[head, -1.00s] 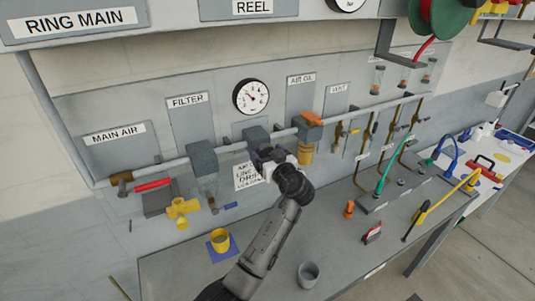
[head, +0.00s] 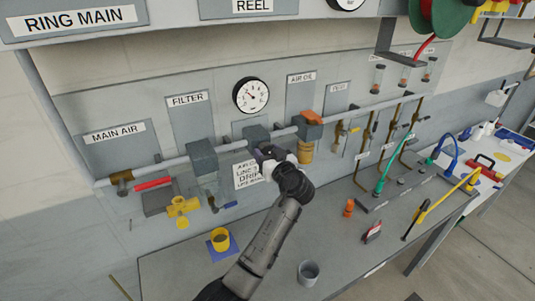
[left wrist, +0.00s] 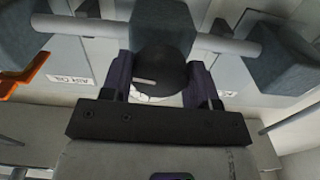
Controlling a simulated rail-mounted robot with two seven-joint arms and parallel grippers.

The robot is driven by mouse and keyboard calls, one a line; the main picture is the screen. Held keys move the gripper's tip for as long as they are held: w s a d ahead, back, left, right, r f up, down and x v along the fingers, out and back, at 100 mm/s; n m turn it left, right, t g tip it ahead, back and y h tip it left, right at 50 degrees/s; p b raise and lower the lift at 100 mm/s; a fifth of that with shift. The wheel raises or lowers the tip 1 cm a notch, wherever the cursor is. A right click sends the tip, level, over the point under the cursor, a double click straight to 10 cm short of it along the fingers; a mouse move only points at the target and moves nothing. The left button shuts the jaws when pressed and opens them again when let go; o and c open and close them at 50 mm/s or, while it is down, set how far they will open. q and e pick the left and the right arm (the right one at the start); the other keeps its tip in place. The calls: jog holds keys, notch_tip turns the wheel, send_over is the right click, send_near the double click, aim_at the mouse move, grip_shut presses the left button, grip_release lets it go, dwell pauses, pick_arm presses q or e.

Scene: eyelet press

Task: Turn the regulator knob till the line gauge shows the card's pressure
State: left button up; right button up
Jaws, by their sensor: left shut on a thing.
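The regulator knob (left wrist: 160,72) is a round black knob with a pale mark, below a dark blocky regulator body (left wrist: 163,22) in the left wrist view. My left gripper (left wrist: 160,84) has a finger on each side of the knob and is shut on it. In the head view my left gripper (head: 266,158) is just below the regulator body (head: 256,135), and the knob is mostly hidden. The round white line gauge (head: 251,95) hangs above; its needle points to the upper left, its figures too small to read. A white printed sheet (head: 244,177) is partly hidden behind the gripper. My right gripper is out of view.
The filter block (head: 202,155) is left of the regulator, the orange-topped oiler (head: 310,118) right of it. A grey pipe joins them. The bench below holds a yellow cup (head: 220,240), a grey cup (head: 308,273), an orange piece (head: 349,208) and a small red stand (head: 372,232).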

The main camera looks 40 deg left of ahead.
pick_arm(q)
jog(key=shift+m, duration=1)
jog(key=m, duration=0.2)
jog(key=shift+m, duration=0.3)
jog(key=m+p, duration=0.1)
jog(key=m, duration=0.1)
jog(key=shift+s+r+m, duration=0.1)
jog(key=shift+m, duration=1.1)
jog(key=shift+m+p, duration=0.3)
jog(key=shift+p, duration=0.05)
jog(key=o, duration=0.9)
